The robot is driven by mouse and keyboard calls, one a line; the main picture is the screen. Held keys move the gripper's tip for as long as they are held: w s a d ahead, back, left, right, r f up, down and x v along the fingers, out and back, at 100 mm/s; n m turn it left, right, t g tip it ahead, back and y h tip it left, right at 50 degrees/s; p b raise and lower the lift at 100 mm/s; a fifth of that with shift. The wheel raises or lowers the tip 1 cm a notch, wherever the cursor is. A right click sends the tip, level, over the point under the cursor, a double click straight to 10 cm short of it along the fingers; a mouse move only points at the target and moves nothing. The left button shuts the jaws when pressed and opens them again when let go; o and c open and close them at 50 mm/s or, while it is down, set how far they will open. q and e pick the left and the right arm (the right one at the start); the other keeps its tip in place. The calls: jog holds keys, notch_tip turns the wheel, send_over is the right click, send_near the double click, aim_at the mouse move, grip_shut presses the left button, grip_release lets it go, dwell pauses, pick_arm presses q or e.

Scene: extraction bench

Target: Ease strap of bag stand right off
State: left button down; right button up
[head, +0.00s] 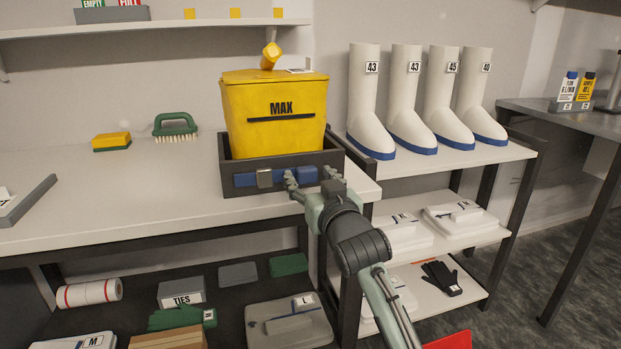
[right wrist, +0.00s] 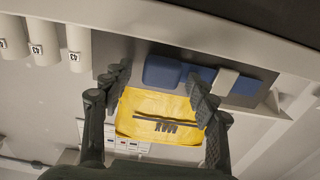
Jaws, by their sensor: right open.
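The yellow bag (head: 275,125) marked MAX stands upright in a dark grey bag stand (head: 229,160) on the bench's right end. A blue strap (head: 245,180) with a grey buckle (head: 264,179) runs across the stand's front. My right gripper (head: 310,178) is open at the strap's right part, its fingers apart. In the right wrist view the strap (right wrist: 162,72), buckle (right wrist: 224,82) and yellow bag (right wrist: 160,115) appear beyond the open fingers. I cannot tell if the fingers touch the strap. My left gripper is not in view.
White boots (head: 364,100) stand on the rack at right. A green brush (head: 176,126) and a yellow sponge (head: 111,141) lie at the bench's back. The bench top left of the stand is mostly clear. A lower shelf holds folded items and a TIES box (head: 181,293).

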jog(key=v, duration=1.2)
